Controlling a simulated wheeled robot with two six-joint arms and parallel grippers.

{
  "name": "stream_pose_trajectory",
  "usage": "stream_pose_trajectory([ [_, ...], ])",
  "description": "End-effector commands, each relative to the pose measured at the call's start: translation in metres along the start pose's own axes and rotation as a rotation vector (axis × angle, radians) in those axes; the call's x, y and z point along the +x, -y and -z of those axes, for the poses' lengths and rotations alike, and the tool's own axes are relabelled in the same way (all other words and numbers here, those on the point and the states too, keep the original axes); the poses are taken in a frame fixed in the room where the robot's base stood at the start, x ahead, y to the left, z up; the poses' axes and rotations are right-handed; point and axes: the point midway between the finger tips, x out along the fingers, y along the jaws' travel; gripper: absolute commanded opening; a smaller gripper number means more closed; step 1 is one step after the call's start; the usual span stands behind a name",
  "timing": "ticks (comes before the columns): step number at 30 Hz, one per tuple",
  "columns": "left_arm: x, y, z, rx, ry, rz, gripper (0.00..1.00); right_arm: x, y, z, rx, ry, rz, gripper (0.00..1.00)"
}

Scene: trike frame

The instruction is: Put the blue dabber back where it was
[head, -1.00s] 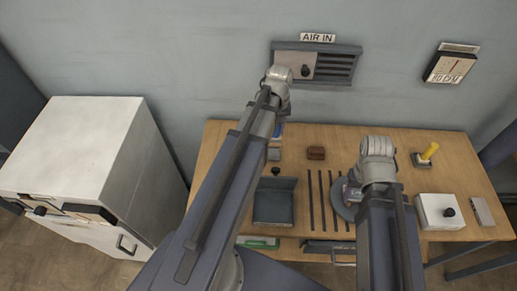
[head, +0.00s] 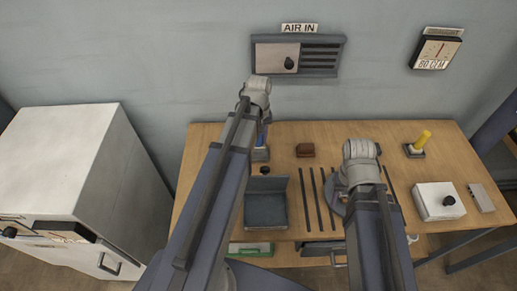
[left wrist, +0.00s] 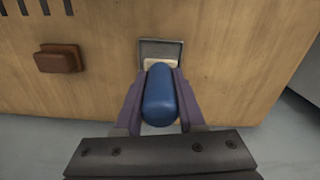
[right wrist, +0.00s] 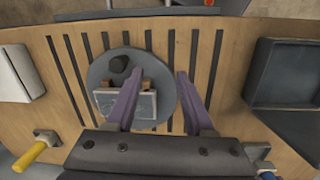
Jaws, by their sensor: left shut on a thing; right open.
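The blue dabber (left wrist: 162,95) is gripped between the fingers of my left gripper (left wrist: 160,76) in the left wrist view. Its pale tip points at the small grey square holder (left wrist: 160,43) on the wooden bench. I cannot tell whether the tip touches the holder. In the head view a bit of the dabber (head: 262,135) shows beside my left arm, just above the holder (head: 261,154); the arm hides the rest. My right gripper (right wrist: 159,74) is open and empty above a round grey disc.
A brown block (head: 305,150) lies right of the holder. A grey tray (head: 266,207) and dark strips (head: 314,200) are nearer. The round disc (right wrist: 102,72) carries a framed plate. A yellow-handled dabber (head: 422,140) and a white box (head: 438,203) stand at the right.

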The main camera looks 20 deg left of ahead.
Motion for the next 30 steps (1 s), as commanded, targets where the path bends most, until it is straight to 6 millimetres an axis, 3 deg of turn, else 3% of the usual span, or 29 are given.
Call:
stream_pose_trajectory([
  [5,0.006,0.0,0.0,0.0,0.0,0.0,0.0,0.006,0.001,0.0,0.0,0.0,0.0,0.53],
  [13,0.037,0.0,0.0,0.0,0.0,0.0,0.0,0.037,0.004,0.002,0.0,0.0,0.0,0.53],
  [26,0.04,0.0,0.0,0.0,0.0,0.0,0.0,0.04,0.004,0.002,0.0,0.0,0.0,0.53],
  [27,0.04,0.0,0.0,0.0,0.0,0.0,0.4,0.04,0.004,0.002,0.0,0.0,0.0,0.53],
  [30,0.039,0.0,0.0,0.0,0.0,0.0,0.51,0.039,0.004,0.002,0.0,0.0,0.0,0.53],
])
